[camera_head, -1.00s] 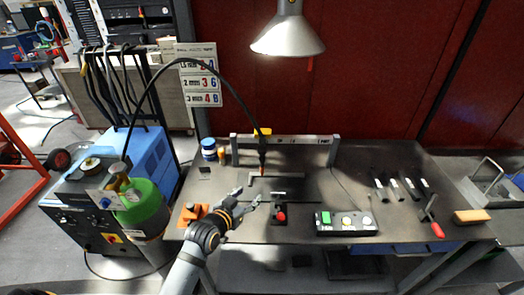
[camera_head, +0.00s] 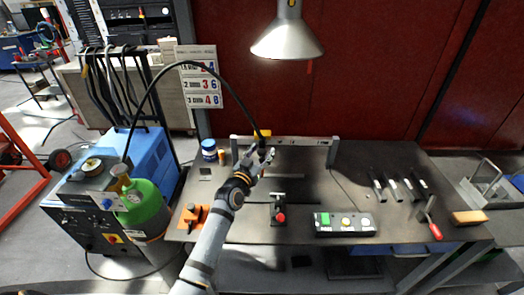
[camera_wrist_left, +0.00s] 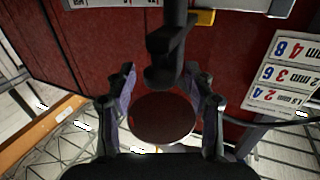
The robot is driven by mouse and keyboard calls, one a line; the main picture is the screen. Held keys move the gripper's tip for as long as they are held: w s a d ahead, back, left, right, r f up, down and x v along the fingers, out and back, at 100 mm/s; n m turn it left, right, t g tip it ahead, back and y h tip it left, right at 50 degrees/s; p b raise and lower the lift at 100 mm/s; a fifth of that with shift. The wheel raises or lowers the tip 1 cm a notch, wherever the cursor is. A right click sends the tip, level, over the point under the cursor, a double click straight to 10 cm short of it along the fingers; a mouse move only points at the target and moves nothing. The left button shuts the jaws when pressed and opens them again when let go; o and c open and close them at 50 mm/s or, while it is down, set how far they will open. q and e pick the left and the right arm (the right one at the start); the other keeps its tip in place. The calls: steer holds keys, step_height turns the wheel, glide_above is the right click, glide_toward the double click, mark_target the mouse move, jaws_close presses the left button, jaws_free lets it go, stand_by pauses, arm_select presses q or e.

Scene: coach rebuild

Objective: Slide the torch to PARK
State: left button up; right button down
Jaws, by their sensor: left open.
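The black torch hangs from a yellow carriage (camera_head: 262,134) on the grey rail (camera_head: 300,139) at the back of the bench, near the rail's left part. Its cable arches up from it to the left. My left gripper (camera_head: 262,155) is open at the torch, and its fingers hide most of the torch's lower part. In the left wrist view, the dark torch body (camera_wrist_left: 168,50) comes down from the top, ahead of and between the two spread fingers (camera_wrist_left: 163,105). I cannot tell whether they touch it. Small lettering shows at the rail's right end. My right gripper is not in view.
A clamp with a red knob (camera_head: 280,216) and a button box (camera_head: 345,224) stand nearer the front. A blue-and-white jar (camera_head: 209,150) stands left of the rail. A lamp (camera_head: 288,35) hangs above. The bench under the rail's right half looks clear.

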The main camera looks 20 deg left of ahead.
arm_select(q)
steer(key=shift+w, duration=0.35)
jaws_close()
